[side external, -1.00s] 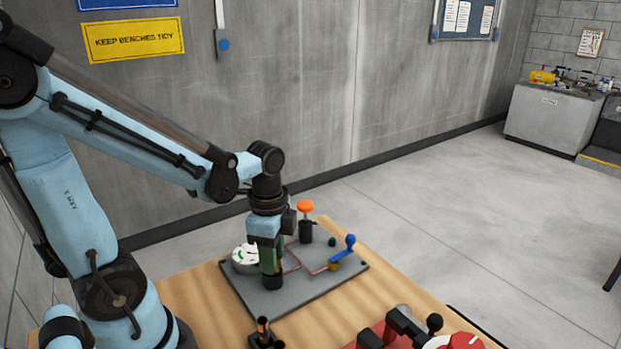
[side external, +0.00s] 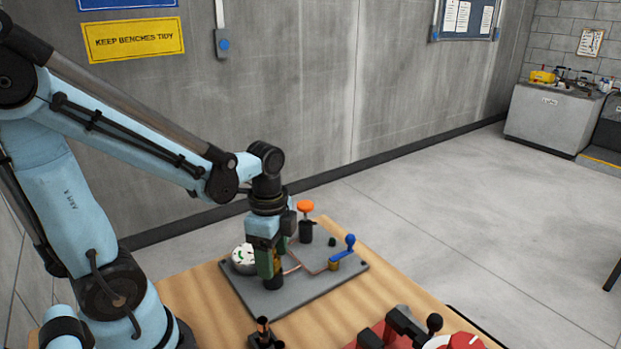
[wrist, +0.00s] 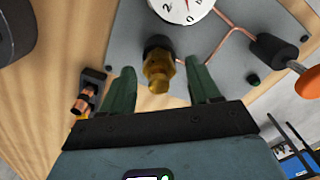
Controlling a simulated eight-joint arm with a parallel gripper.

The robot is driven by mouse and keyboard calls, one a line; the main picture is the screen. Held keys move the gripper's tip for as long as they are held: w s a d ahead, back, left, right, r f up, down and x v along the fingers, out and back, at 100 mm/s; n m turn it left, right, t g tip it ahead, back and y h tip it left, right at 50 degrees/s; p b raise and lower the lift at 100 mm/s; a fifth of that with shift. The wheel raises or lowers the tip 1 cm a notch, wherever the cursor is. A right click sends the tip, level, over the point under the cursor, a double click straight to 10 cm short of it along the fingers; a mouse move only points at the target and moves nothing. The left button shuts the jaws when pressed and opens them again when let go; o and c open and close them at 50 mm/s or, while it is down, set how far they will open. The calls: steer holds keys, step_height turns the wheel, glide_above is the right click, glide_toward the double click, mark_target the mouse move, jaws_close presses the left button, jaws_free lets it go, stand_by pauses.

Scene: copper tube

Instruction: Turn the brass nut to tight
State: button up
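In the side external view my gripper (side external: 268,268) points straight down over the plate and hides the nut. A white-faced gauge (side external: 243,257) stands just left of it, and it also shows in the wrist view (wrist: 182,6).
Copper tubing (side external: 291,268) runs over the plate. An orange-knobbed post (side external: 306,208) and a blue-handled valve (side external: 344,253) stand to the right. A dark holder with copper pieces (side external: 264,335) is in front on the wooden bench. Red equipment (side external: 465,342) sits front right.

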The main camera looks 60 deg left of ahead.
mark_target(276, 260)
steer(key=shift+r, duration=0.1)
step_height(276, 260, up, 12)
stand_by(0.9)
steer(key=w+d+f+n+t, duration=0.3)
steer(key=n+t, duration=0.4)
steer(key=n, duration=0.3)
steer(key=shift+w+d+f+n, duration=0.15)
steer(key=shift+d+f+n, duration=0.25)
steer(key=shift+d+f, duration=0.35)
steer(key=shift+d+r, duration=0.1)
